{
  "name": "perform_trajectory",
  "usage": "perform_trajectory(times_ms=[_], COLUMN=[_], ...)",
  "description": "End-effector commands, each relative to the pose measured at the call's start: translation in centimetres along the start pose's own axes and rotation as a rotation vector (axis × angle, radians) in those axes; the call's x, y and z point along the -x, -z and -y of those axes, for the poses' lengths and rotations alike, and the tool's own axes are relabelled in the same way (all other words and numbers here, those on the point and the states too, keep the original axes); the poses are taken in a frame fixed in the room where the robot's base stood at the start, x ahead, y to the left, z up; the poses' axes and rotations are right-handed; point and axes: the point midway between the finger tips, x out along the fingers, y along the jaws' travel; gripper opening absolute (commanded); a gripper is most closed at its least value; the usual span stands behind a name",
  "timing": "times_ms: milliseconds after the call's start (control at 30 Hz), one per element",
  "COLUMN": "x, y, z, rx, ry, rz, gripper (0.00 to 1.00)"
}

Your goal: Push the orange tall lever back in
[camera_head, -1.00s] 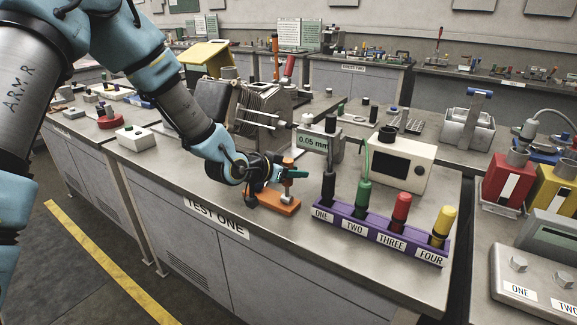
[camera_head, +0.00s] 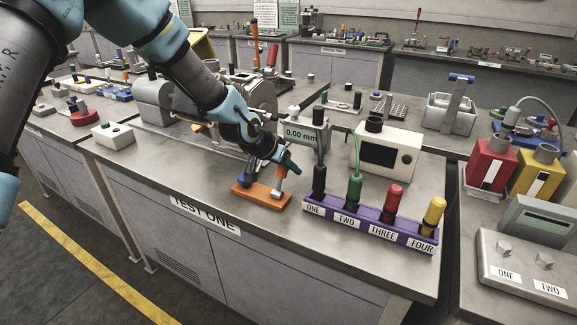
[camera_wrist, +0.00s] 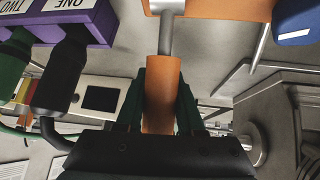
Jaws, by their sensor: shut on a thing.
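The orange lever (camera_head: 281,171) has an orange grip on a thin grey rod, rising from an orange base (camera_head: 247,193) near the bench's front edge. My gripper (camera_head: 284,161) is shut on the orange grip; in the wrist view my dark green fingers stand on both sides of the grip (camera_wrist: 161,92). In that view the grey rod (camera_wrist: 166,36) runs from the grip to the orange base (camera_wrist: 222,10). In the head view my fingers and wrist hide the grip's upper part, and the lever leans slightly.
Right of the lever stands a purple rack (camera_head: 370,229) with black, green, red and yellow handles. A gauge (camera_head: 300,132) reading 0.00 mm and a cream box (camera_head: 390,150) stand behind. Another tall orange stick (camera_head: 255,45) rises further back. The bench front left of the base is clear.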

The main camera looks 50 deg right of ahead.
Motion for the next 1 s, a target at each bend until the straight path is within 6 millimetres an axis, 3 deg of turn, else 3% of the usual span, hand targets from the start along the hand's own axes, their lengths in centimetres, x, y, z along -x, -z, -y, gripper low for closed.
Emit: perform_trajectory(times_ms=[200,233,467,767,1000], x=[-0.1,-0.1,-0.1,0.2,3.2], y=[-0.1,-0.1,-0.1,0.0,-0.1], z=[0.0,0.0,0.0,0.1,0.2], rx=[0.001,0.001,0.000,0.000,0.000], ry=[-0.001,-0.001,0.000,0.001,0.004], rz=[0.001,0.001,0.000,-0.001,-0.004], gripper=[0.00,0.40,0.66,0.67,0.67])
